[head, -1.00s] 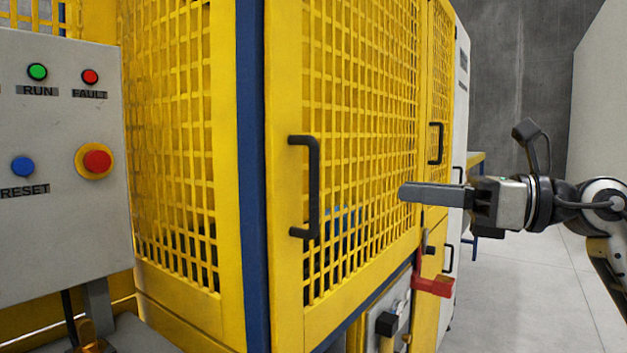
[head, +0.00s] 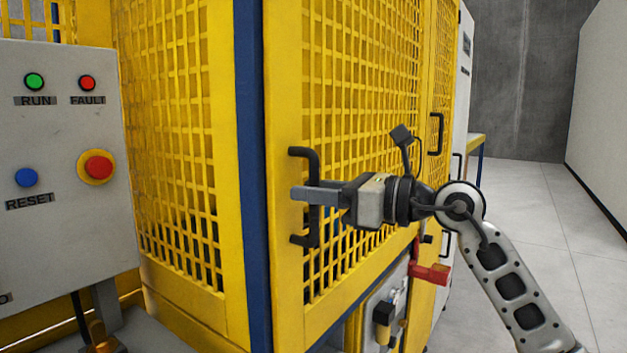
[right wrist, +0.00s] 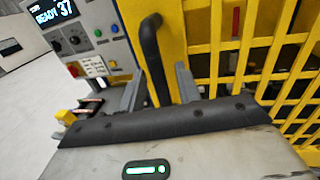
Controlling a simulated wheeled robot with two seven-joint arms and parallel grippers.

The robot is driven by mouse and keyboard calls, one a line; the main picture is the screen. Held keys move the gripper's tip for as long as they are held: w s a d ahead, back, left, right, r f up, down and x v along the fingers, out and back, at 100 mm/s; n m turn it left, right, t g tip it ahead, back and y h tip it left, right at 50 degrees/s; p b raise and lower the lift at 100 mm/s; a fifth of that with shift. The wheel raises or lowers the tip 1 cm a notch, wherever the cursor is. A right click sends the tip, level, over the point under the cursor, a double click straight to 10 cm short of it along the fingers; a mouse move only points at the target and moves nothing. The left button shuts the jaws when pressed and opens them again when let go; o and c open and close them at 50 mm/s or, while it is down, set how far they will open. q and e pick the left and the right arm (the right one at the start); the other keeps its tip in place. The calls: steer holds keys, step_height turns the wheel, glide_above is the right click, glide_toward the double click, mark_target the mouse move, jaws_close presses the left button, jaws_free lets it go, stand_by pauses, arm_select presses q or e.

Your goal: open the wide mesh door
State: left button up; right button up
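The wide yellow mesh door (head: 285,200) appears shut in the head view, with a blue post (head: 253,180) along its left edge. Its black upright bar handle (head: 313,165) is near that edge. My right gripper (head: 305,195) is at the handle's middle height, its fingers overlapping the bar in this view. In the right wrist view the handle (right wrist: 152,45) runs between the two grey fingers (right wrist: 160,88), which stand apart with gaps visible beside the bar. The handle's lower end is hidden by the gripper there. My left gripper is out of view.
A grey control panel (head: 60,130) with buttons stands at left. A narrower mesh door with its own handle (head: 436,133) is to the right. A red latch-like part (head: 430,272) sits below my right wrist. Open floor (head: 540,220) lies at right.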

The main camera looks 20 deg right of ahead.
steer(key=shift+w+a, duration=0.2)
